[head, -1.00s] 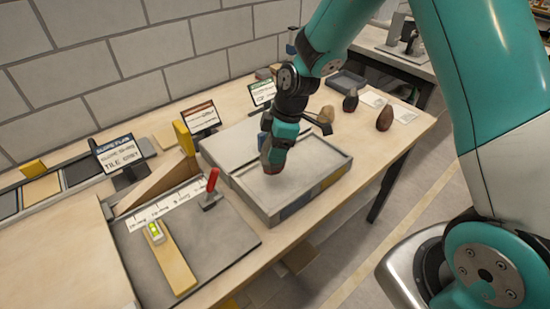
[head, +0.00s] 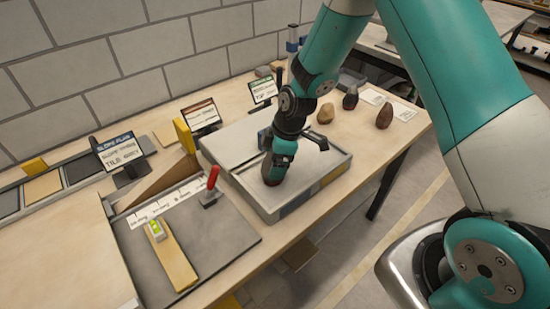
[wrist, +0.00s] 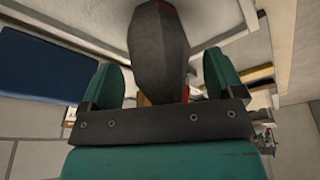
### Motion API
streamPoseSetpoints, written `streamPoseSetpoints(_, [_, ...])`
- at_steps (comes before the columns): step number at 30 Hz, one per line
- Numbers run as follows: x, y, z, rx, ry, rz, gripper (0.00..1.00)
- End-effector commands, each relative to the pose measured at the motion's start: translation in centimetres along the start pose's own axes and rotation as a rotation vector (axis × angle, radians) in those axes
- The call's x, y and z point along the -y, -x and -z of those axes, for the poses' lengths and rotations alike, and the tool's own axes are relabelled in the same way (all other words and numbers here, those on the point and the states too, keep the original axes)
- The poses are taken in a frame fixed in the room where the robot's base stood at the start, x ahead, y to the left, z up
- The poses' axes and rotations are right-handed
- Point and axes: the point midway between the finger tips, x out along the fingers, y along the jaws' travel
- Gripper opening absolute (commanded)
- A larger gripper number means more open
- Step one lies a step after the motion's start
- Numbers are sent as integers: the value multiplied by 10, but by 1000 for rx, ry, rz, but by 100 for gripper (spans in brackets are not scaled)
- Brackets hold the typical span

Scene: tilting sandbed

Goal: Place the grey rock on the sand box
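My gripper (head: 271,180) points down at the sand box (head: 322,181), its tip low at the pale sand surface. In the wrist view the two teal fingers of my gripper (wrist: 162,80) stand apart. A dark grey, faceted, rock-like object (wrist: 158,45) fills most of the space between them, with a narrow gap at the right finger. I cannot tell whether the fingers press on it. On the table behind the box are a dark grey rock (head: 350,99), a tan rock (head: 326,114) and a dark brown rock (head: 385,116).
Left of the box lies a grey board with a red-handled lever (head: 212,182) and a yellow bar with a level (head: 172,255). Small sign screens (head: 122,152) stand along the brick wall. White cards (head: 403,112) lie by the rocks. The front left of the table is clear.

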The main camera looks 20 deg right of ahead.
Motion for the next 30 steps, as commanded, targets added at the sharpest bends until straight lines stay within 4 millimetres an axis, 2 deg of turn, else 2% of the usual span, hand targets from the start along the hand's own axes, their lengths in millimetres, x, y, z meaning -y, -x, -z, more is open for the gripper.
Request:
streamPoseSetpoints(7, [0,2,0,0,0,0,87])
streamPoseSetpoints(11, [-1,10,1,-1,0,-2,87])
streamPoseSetpoints(24, [0,100,0,-1,1,-4,87])
streamPoseSetpoints(30, [2,122,2,-1,-6,-1,87])
